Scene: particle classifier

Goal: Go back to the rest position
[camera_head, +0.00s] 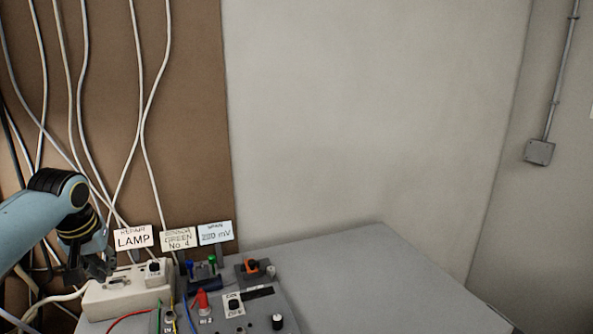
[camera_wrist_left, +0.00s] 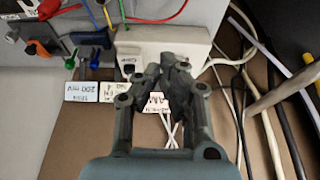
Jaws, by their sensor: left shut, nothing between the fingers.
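My left gripper (camera_head: 98,272) is at the left of the head view, just over the left end of a white box (camera_head: 125,297). Its fingers are together with nothing between them. In the left wrist view the gripper (camera_wrist_left: 168,62) points at the same white box (camera_wrist_left: 200,45); I cannot tell whether it touches the box. My right gripper is in neither view.
Cables (camera_head: 70,90) hang at the left. The grey table (camera_head: 390,280) is clear on the right.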

